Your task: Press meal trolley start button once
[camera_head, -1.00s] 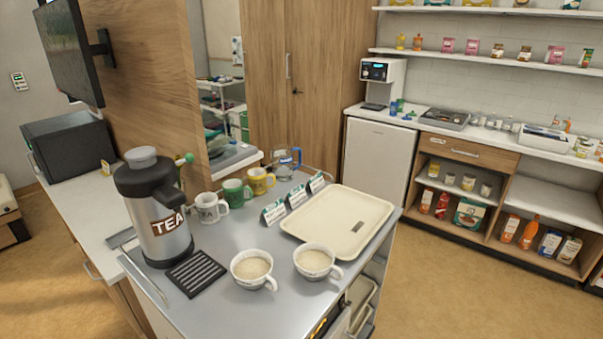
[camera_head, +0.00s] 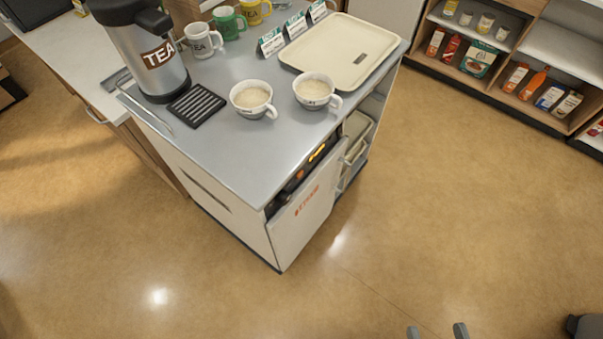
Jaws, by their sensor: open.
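The meal trolley (camera_head: 235,160) stands left of centre, with a grey top and white sides. A dark control strip (camera_head: 300,172) runs under its top edge on the near right side, above a white door with orange lettering (camera_head: 307,203). An orange lit patch (camera_head: 317,152) shows on the strip. The start button is too small to tell apart. My gripper (camera_head: 437,331) shows only as two grey fingertips at the bottom edge. It is open and empty over the floor, apart from the trolley and to the right of it in the picture.
The trolley top holds a TEA flask (camera_head: 156,55), a black drip grille (camera_head: 197,104), two filled cups (camera_head: 252,98) (camera_head: 315,90), mugs (camera_head: 203,40) and a cream tray (camera_head: 362,73). Shelves (camera_head: 545,50) stand at the upper right. The floor (camera_head: 450,220) between trolley and gripper is clear.

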